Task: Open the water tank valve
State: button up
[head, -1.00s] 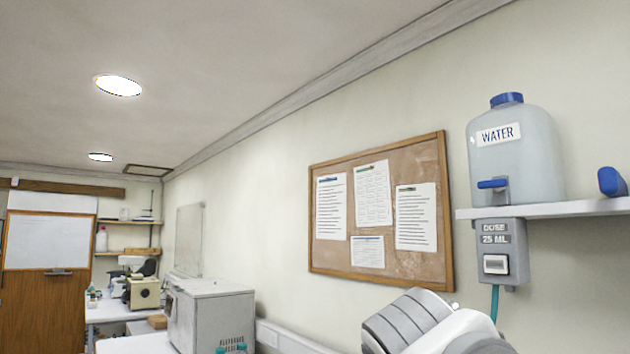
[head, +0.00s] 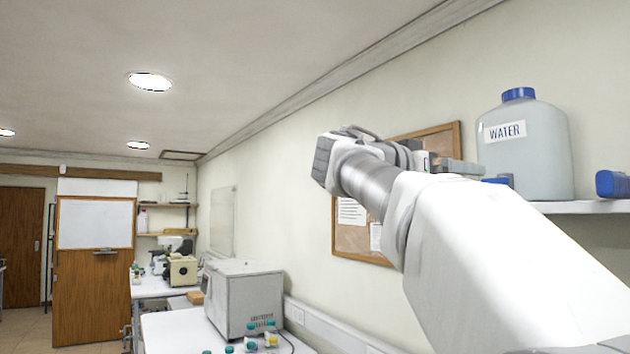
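The water tank (head: 535,150) is a translucent grey-blue jug with a blue cap and a WATER label, standing on a wall shelf at the right. Its blue valve handle (head: 498,181) shows only in part at the tank's lower left, behind my raised arm. My gripper (head: 478,167) is up at the tank's left side, with its grey fingers pointing right toward the tank, just above and left of the valve. The gap between the fingers cannot be made out from this side. Whether they touch the valve is not clear. The dosing box below the tank is hidden by my arm.
The white shelf (head: 590,207) also carries another blue object (head: 612,184) at the right edge. A cork board (head: 362,243) hangs behind my arm. A grey machine (head: 243,300) and small bottles stand on the bench at the lower left. The space left of my gripper is free.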

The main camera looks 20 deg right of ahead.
jog(key=p+x, duration=0.5)
jog(key=x, duration=1.1)
jog(key=shift+f, duration=0.1)
jog(key=c, duration=1.4)
